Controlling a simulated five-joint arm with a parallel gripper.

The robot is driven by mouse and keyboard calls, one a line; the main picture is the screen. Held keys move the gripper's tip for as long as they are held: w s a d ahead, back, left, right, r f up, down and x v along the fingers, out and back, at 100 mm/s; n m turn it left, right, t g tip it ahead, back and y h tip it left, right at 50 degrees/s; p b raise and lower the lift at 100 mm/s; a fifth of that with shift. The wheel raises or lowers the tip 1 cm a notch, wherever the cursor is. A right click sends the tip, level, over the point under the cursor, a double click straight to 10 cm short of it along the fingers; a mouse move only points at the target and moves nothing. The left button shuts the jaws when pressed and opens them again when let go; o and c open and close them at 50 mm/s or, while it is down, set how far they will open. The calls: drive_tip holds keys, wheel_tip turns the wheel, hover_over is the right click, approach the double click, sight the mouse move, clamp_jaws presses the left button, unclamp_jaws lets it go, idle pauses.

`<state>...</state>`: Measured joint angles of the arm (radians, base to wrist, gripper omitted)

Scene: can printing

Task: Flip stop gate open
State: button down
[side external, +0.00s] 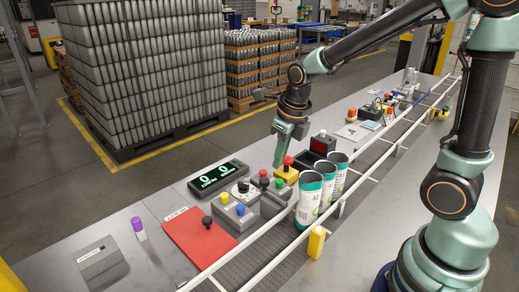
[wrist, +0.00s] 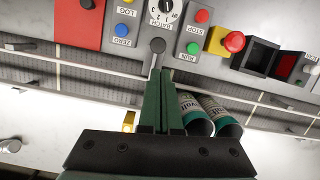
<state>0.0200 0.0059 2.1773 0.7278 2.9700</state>
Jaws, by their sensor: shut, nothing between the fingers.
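In the side view a grey block (side external: 273,205) stands near that spot by the rail. White and green cans (side external: 311,198) stand upright in a row on the conveyor; two show in the wrist view (wrist: 196,122).
A yellow block (side external: 316,242) sits at the near rail (side external: 245,243). Around the lever are a dial (wrist: 165,11), red and green buttons (wrist: 197,32), a red emergency button (wrist: 234,41) and blue and yellow buttons (wrist: 121,28). A red plate (side external: 195,240) with a black knob lies left.

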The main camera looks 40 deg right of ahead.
drive_tip(key=v, duration=0.3)
drive_tip(key=shift+s+d+r, duration=0.1)
drive_tip(key=shift+s+r, duration=0.05)
drive_tip(key=shift+r, duration=0.25)
drive_tip(key=s+r+n+t, duration=0.1)
drive_tip(key=s+n, duration=0.3)
drive_tip(key=n, duration=1.3)
drive_tip(key=s+r+n+t, duration=0.2)
drive_tip(key=s+r+n, duration=0.2)
drive_tip(key=n, duration=1.3)
drive_tip(key=shift+a+r, duration=0.2)
drive_tip(key=shift+a, duration=0.25)
